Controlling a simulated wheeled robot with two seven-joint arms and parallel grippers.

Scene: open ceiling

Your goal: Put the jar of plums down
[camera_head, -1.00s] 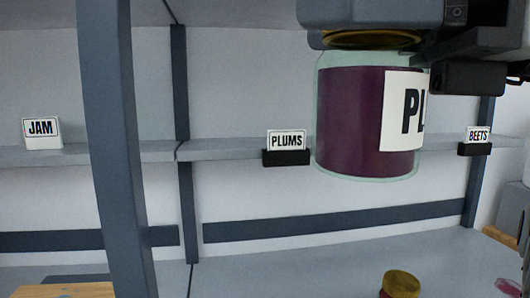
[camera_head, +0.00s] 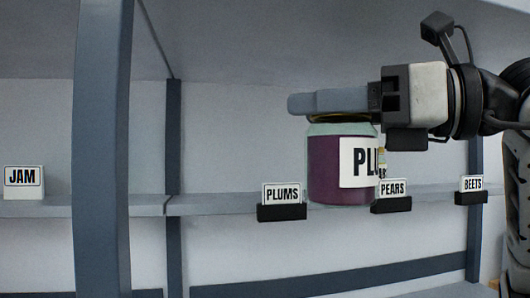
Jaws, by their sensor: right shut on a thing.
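The jar of plums (camera_head: 328,165) has dark purple contents, a gold lid and a white label partly reading "PL". My right gripper (camera_head: 312,104) comes in from the right and is shut on the jar at its lid. The jar hangs upright at the shelf (camera_head: 232,200), between the PLUMS sign (camera_head: 282,195) and the PEARS sign (camera_head: 392,190). The PEARS sign covers a lower corner of the jar. I cannot tell whether the jar's base touches the shelf. My left gripper is not in view.
A BEETS sign (camera_head: 471,185) stands further right on the shelf, and a JAM sign (camera_head: 23,178) at the far left. A grey upright post (camera_head: 102,150) stands in front at left. An upper shelf is overhead. The shelf left of the PLUMS sign is bare.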

